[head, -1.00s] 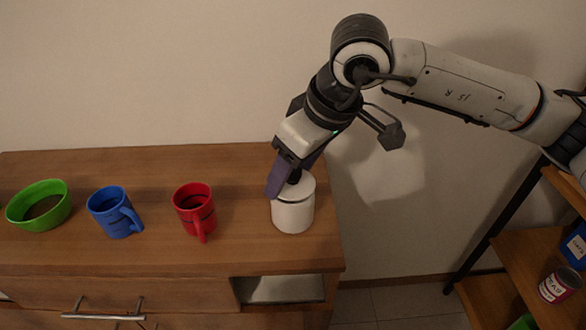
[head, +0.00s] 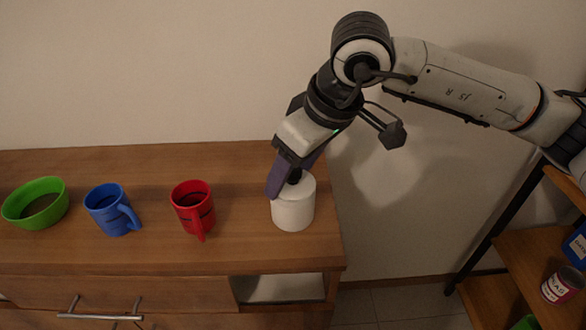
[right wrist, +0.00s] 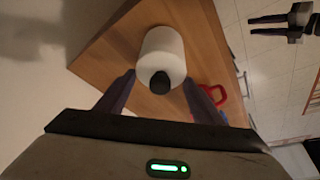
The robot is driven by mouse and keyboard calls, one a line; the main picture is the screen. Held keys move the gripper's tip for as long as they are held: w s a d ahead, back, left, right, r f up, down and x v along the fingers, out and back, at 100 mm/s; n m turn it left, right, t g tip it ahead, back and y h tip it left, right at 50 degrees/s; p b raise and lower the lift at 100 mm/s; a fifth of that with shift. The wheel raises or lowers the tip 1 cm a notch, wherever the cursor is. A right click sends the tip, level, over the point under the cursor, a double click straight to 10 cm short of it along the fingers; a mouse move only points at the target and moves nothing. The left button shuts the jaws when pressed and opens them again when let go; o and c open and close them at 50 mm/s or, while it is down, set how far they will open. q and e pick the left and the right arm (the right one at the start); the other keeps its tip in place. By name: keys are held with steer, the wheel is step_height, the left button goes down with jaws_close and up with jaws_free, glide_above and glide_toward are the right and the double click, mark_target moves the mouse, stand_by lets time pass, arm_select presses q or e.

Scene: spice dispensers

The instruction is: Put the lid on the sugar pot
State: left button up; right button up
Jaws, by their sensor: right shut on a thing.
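The white sugar pot (head: 293,212) stands upright near the right end of the wooden cabinet top. Its white lid (head: 307,183) sits on its top, with no dark gap showing between them. My right gripper (head: 283,181) reaches down from above and is shut on the lid's black knob (right wrist: 160,83), which shows between the fingers in the right wrist view. The fingers hide part of the lid in the head view. My left gripper (right wrist: 268,25) shows small at the upper right of the right wrist view, fingers apart and empty, far from the pot.
A red mug (head: 193,208), a blue mug (head: 112,209) and a green bowl (head: 35,203) stand in a row left of the pot. The cabinet's right edge is close to the pot. A shelf (head: 535,258) with a can (head: 562,284) stands at right.

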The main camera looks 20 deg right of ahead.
mark_target(310, 192)
steer(key=o, duration=1.1)
steer(key=shift+v, duration=1.2)
arm_select(q)
steer(key=shift+w+d+r, duration=0.15)
steer(key=shift+d+r, duration=0.2)
steer(key=shift+r, duration=0.05)
arm_select(e)
steer(key=v, duration=0.8)
arm_select(q)
steer(key=shift+r, duration=0.1)
